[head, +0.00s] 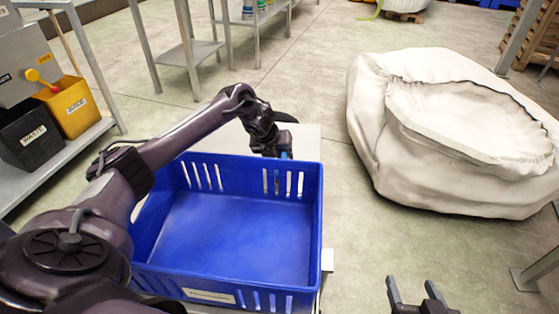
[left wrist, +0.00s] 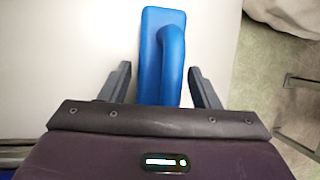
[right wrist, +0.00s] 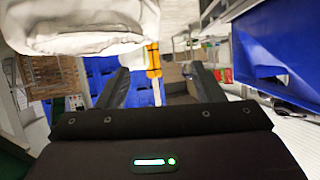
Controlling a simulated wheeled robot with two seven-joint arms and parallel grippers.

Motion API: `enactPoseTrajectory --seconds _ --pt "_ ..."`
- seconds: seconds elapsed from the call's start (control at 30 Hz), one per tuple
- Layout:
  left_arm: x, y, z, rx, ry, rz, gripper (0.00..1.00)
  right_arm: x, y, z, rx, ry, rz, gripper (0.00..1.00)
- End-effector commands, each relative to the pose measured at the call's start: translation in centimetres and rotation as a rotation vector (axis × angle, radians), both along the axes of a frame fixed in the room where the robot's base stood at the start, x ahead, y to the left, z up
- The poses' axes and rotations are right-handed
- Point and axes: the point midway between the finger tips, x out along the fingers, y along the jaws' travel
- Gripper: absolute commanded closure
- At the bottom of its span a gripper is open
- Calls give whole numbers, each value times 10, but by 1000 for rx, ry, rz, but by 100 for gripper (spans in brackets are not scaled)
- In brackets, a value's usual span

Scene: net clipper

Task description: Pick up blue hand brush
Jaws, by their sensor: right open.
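The blue hand brush (left wrist: 163,52) lies on a pale flat surface in the left wrist view, with its looped handle toward me. My left gripper (left wrist: 163,88) is open, with one finger on each side of the brush and gaps between fingers and brush. In the head view my left gripper (head: 280,150) is beyond the far rim of the blue crate, and only a small blue bit of the brush shows there. My right gripper (head: 418,290) is open and empty at the lower right; its spread fingers also show in the right wrist view (right wrist: 160,88).
The empty blue crate (head: 228,235) stands in front of my left gripper, under my left arm. A large white sack (head: 450,130) is on the floor at the right. A shelf with black (head: 28,138) and yellow (head: 72,110) bins is at the left. Floor between crate and sack is clear.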

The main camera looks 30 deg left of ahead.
Motion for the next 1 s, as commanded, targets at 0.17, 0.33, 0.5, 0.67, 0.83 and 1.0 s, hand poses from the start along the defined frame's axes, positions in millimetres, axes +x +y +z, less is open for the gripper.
enactPoseTrajectory --seconds 0.17,0.33,0.5,0.67,0.83,1.0 --pt "0 0 0 0 0 0 68 0 0 0 0 1 0 39" --pt "0 0 1 0 -1 0 81 0 0 -1 -1 2 0 39" --pt "0 0 1 0 -1 0 81 0 0 -1 -1 3 0 39" --pt "0 0 5 0 -2 0 81 -2 0 -2 -8 16 1 39" --pt "1 0 16 -1 -4 1 81 -16 -3 -26 -50 125 8 39" --pt "1 0 33 0 -4 -1 81 -41 -9 -56 -113 283 22 39"
